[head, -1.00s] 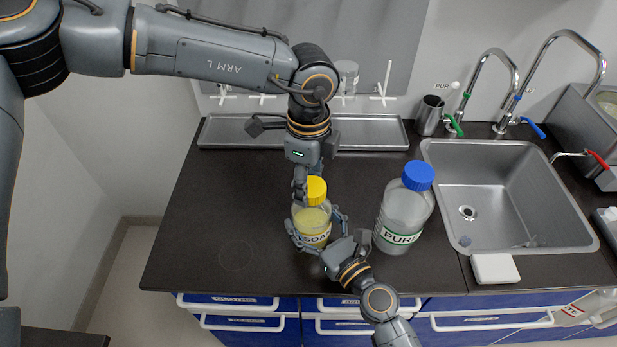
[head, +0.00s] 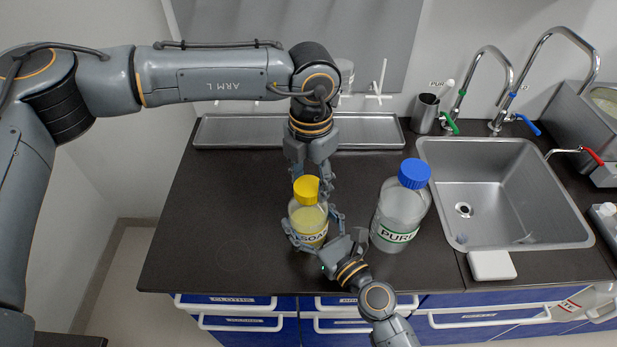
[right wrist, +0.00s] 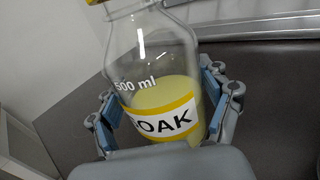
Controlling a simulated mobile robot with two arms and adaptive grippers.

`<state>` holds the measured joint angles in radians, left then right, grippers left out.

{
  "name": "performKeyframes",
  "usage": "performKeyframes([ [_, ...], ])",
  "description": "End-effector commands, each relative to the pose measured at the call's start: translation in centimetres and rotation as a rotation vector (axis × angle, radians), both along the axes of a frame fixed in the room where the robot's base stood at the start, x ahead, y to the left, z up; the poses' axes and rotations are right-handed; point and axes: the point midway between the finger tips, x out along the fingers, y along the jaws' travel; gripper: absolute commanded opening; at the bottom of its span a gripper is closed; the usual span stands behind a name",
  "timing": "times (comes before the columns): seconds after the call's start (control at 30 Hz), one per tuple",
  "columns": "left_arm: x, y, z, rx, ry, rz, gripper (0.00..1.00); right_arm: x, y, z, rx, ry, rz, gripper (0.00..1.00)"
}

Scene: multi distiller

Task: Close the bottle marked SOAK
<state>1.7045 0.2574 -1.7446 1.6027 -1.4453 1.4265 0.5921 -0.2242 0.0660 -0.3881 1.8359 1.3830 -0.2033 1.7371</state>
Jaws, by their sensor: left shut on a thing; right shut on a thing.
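The SOAK bottle (head: 308,222) is clear glass with pale yellow liquid and a yellow-banded label. It stands upright on the dark bench. Its yellow cap (head: 306,190) sits on top of the neck. My left gripper (head: 311,185) comes from above and is shut on the cap. My right gripper (head: 313,228) is shut around the bottle's body from the front. In the right wrist view, the bottle (right wrist: 155,80) stands between the right gripper's fingers, and only a sliver of the cap (right wrist: 97,2) shows. How tightly the cap is seated cannot be told.
The PURE bottle (head: 402,208) with a blue cap stands close to the right. A steel sink (head: 440,185) with taps lies beyond it. A long metal tray (head: 240,131) runs along the back. The bench (head: 215,220) is clear to the left.

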Motion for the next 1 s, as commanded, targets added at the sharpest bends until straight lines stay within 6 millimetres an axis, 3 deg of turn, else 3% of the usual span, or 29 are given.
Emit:
performKeyframes([
  [1.0,-1.1,0.4,-0.1,-0.001,-0.001,-2.251,0.34,0.0,-0.1,0.0,-0.001,0.001,-0.001,0.00],
])
